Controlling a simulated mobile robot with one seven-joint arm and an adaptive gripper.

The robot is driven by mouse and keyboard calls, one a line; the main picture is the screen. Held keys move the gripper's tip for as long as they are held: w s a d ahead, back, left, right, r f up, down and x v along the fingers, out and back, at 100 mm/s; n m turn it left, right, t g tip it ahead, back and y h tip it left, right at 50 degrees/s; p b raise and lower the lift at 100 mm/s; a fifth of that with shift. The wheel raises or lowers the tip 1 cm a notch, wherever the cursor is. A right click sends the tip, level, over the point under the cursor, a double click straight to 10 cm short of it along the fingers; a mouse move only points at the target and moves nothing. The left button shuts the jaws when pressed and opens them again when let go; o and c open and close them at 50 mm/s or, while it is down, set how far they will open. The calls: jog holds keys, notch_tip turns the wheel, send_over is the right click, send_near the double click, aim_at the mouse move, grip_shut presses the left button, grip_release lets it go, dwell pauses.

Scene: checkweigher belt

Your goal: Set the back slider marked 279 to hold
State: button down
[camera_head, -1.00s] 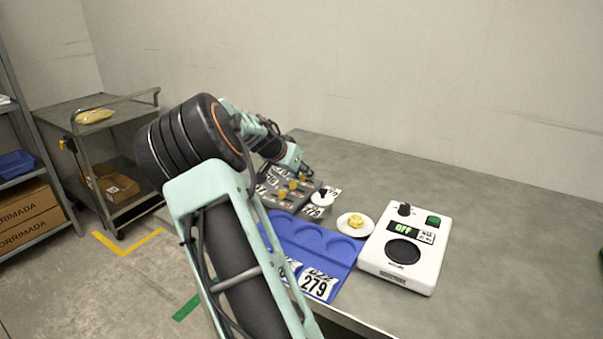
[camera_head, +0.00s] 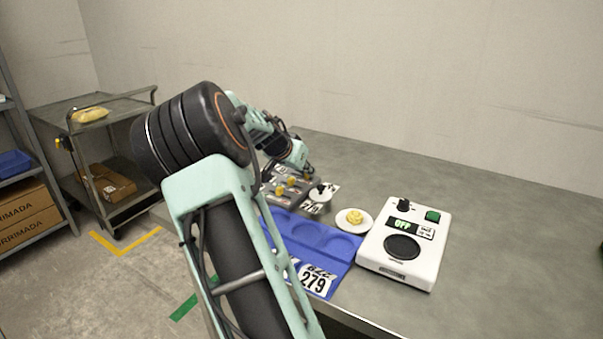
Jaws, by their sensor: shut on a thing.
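The dark slider panel (camera_head: 297,193) lies on the table just beyond the blue tray and carries several yellow knobs. The near knobs (camera_head: 280,190) and (camera_head: 291,181) stand in clear view. The back knob (camera_head: 306,177) is right under my gripper (camera_head: 309,172), which is shut at the panel's back edge, apparently on this knob. My arm and the small size hide the contact and the slider's end marks. A label reading 279 (camera_head: 311,208) lies at the panel's right front. I cannot read a hold mark.
A white round piece with a black knob (camera_head: 320,192) stands close right of the panel. A blue tray (camera_head: 342,262) with a 279 label, a saucer (camera_head: 343,225) with a yellow item and a white scale (camera_head: 373,253) reading OFF are nearer.

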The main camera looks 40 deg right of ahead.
jog(key=shift+s+d+f, duration=0.1)
jog(key=shift+s+d, duration=0.05)
jog(key=shift+s, duration=0.1)
jog(key=c, duration=2)
grip_release()
jog(key=shift+o, duration=0.2)
jog(key=shift+a+r, duration=0.35)
jog(key=shift+r, duration=0.1)
jog(key=v, duration=1.1)
jog(key=shift+s, duration=0.1)
